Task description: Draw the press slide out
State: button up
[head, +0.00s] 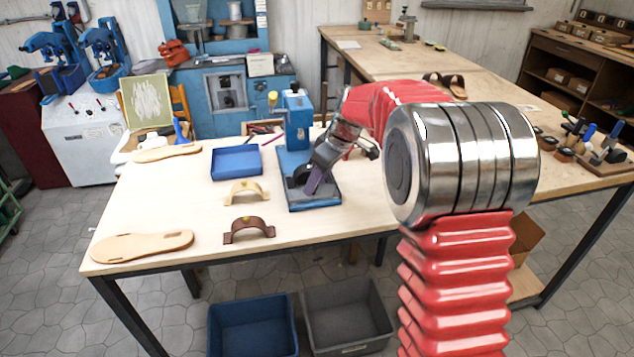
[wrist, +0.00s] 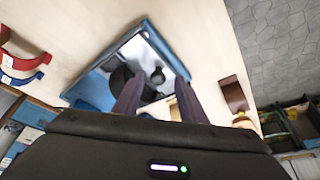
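The blue press (head: 297,122) stands on the near table, with a flat blue-edged slide plate (head: 318,206) at its foot on the near side. The plate also shows in the wrist view (wrist: 167,48) as a shiny grey surface with a blue rim. A small black knob (wrist: 157,75) and a dark round part stand on it. My gripper (head: 311,184) points down over the plate. In the wrist view its two dark fingers (wrist: 158,88) are spread apart, with the knob appearing between and just beyond the tips. I see no contact with the knob; my wrist hides part of the press.
A blue tray (head: 237,161) lies left of the press. A cream strap (head: 246,190), a brown strap (head: 249,230) and tan soles (head: 142,245) lie nearby. A blue bin (head: 252,325) and a grey bin (head: 347,315) stand below.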

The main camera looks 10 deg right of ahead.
jog(key=v, duration=1.3)
jog(key=shift+r, duration=0.1)
jog(key=s+d+f+m+h, duration=0.1)
jog(key=s+f+m, duration=0.4)
jog(key=s+m, duration=0.1)
jog(key=s+a+m+t+h, duration=0.1)
jog(key=s+a, duration=0.1)
jog(key=s, duration=1.1)
jog(key=s+a+m+t+h, duration=0.1)
jog(key=s+a+m, duration=0.1)
jog(key=s, duration=1.2)
jog(key=shift+a, duration=0.35)
